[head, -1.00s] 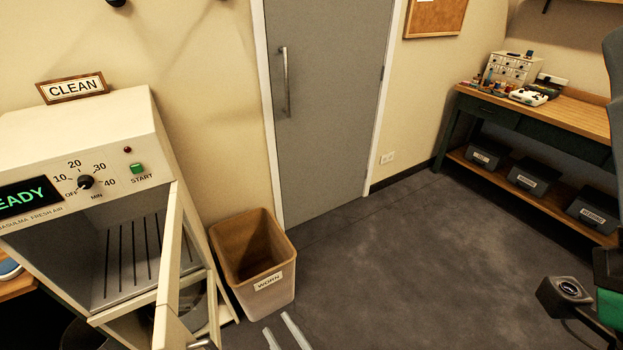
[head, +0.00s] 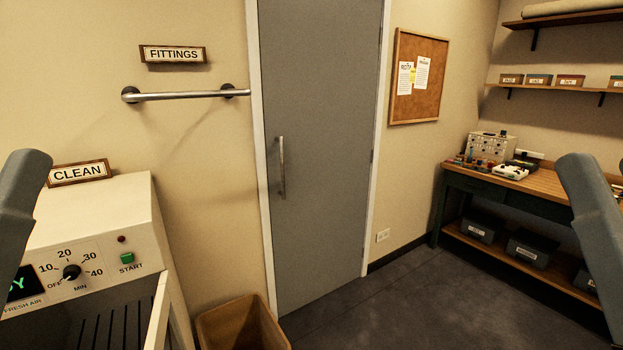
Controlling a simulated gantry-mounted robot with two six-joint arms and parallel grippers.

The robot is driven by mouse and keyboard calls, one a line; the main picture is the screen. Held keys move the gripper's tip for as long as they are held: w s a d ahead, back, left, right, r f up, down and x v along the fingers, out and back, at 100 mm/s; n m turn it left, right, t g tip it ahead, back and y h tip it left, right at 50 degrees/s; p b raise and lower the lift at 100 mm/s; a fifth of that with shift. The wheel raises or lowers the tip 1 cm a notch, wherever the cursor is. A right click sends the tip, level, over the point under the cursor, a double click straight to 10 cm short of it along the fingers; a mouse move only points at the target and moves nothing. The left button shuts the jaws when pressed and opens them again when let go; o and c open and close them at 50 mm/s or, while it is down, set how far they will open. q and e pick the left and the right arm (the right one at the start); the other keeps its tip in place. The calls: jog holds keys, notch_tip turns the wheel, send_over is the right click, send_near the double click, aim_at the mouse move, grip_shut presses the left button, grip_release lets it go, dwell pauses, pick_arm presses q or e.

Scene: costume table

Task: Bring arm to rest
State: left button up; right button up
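Part of one of my arms shows as a grey link at the left edge of the head view, in front of the white machine. Another grey link of mine shows at the right edge, in front of the workbench. Neither of my grippers is in the picture, so their state and anything in them is hidden.
The white machine (head: 110,215) stands at left, its door (head: 158,318) open. A brown bin (head: 240,325) stands beside it. A grey door (head: 315,140) is shut. The workbench (head: 535,185) at right carries small items. Dark floor (head: 400,310) between is clear.

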pick_arm(q)
notch_tip(320, 180, up, 37)
jog(key=p, duration=3.4)
pick_arm(e)
notch_tip(320, 180, up, 37)
pick_arm(q)
notch_tip(320, 180, down, 43)
jog(key=b, duration=4.3)
jog(key=shift+w+d+f+h, duration=0.2)
jog(key=shift+d+h, duration=0.05)
jog(key=shift+h, duration=0.05)
pick_arm(e)
notch_tip(320, 180, down, 43)
